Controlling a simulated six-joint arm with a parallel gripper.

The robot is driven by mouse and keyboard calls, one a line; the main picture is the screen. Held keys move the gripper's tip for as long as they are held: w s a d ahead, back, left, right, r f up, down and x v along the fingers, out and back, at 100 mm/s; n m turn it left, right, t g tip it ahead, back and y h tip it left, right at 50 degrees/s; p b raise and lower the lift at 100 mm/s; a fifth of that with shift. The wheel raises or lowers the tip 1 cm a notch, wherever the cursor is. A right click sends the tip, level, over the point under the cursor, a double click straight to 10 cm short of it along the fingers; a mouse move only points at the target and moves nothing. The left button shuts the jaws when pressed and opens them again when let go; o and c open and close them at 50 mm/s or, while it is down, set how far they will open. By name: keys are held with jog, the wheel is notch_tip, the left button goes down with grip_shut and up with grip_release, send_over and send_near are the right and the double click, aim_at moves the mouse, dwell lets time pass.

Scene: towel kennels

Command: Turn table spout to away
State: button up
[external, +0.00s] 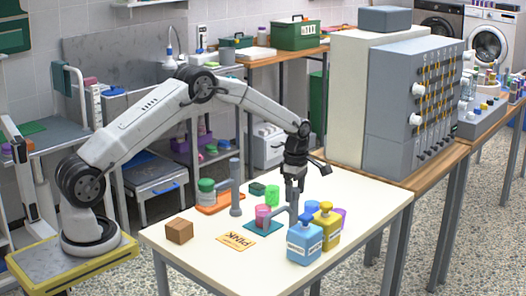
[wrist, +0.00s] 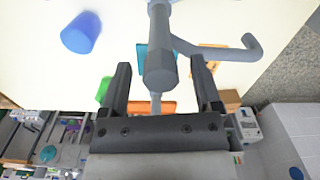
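A grey table spout (external: 293,213) stands under my gripper. In the external view its side pipe reaches down-left toward the front of the table. In the wrist view its thick post (wrist: 159,62) shows between and beyond my fingers, with the hooked pipe (wrist: 225,52) reaching right. My gripper (external: 294,180) points down just above the post; in the wrist view (wrist: 163,75) its fingers are apart, with no visible contact. A pink cup (external: 263,215) stands on a teal mat (external: 257,227) beside the spout; the mat also shows in the wrist view (wrist: 142,58).
Blue (external: 304,243) and yellow (external: 326,228) bottles stand close in front. A "PINK" card (external: 236,241) and brown box (external: 179,231) lie front left.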

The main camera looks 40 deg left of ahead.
jog(key=shift+r, duration=0.15)
jog(key=shift+r, duration=3.8)
jog(key=shift+s+a+r+m, duration=0.15)
jog(key=shift+s+a+m, duration=0.15)
jog(key=shift+s+m, duration=0.2)
jog(key=s+a+m+t, duration=0.1)
jog(key=s+a+m, duration=0.3)
jog(key=s+m, duration=0.5)
jog(key=s+a+f+m+t, duration=0.1)
jog(key=s+a+m, duration=0.3)
jog(key=s+m, duration=0.6)
jog(key=s, duration=0.9)
jog(key=shift+s+t, duration=0.25)
jog(key=shift+t, duration=0.15)
jog(key=shift+w, duration=0.15)
